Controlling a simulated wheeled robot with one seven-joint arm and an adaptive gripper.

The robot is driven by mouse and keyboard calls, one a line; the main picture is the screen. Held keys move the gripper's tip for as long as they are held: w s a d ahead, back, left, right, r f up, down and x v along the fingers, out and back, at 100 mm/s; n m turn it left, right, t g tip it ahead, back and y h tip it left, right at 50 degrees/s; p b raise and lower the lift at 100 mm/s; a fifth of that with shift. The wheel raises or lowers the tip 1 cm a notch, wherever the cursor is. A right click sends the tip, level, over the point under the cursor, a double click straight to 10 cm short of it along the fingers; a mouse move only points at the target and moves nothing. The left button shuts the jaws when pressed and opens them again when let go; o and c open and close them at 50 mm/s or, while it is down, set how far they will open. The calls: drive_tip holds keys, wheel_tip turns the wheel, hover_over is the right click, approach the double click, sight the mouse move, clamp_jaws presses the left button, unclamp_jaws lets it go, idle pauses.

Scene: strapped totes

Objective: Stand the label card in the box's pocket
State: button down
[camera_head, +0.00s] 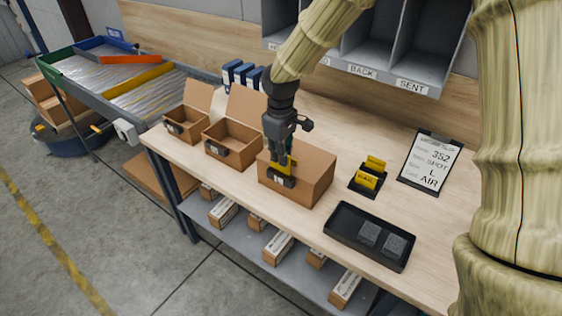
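A closed brown cardboard box (313,172) stands on the workbench, with a black pocket (281,181) on its front face. My gripper (284,158) points down at the front of this box, just above the pocket. It appears shut on a yellow label card (287,168), seen partly between and beside the dark fingers. The card's lower edge is at the pocket; I cannot tell whether it is inside it. A black holder (353,184) to the right of the box carries more yellow cards (367,180).
Two open boxes with black pockets, one nearer (233,139) and one farther left (186,125), stand left of the closed box. A black tray (345,232) with two grey blocks lies front right. A clipboard (430,163) lies at the right. Grey shelving (427,75) stands behind.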

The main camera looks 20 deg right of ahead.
sight(281, 171)
drive_tip(key=f, duration=0.1)
drive_tip(key=f+p, duration=0.1)
drive_tip(key=shift+d+f, duration=0.2)
drive_tip(key=shift+f, duration=0.15)
drive_tip(key=shift+a+f, duration=0.1)
drive_tip(key=shift+f, duration=0.3)
drive_tip(key=shift+f, duration=0.15)
drive_tip(key=c, duration=1.6)
unclamp_jaws()
drive_tip(key=shift+c, duration=0.2)
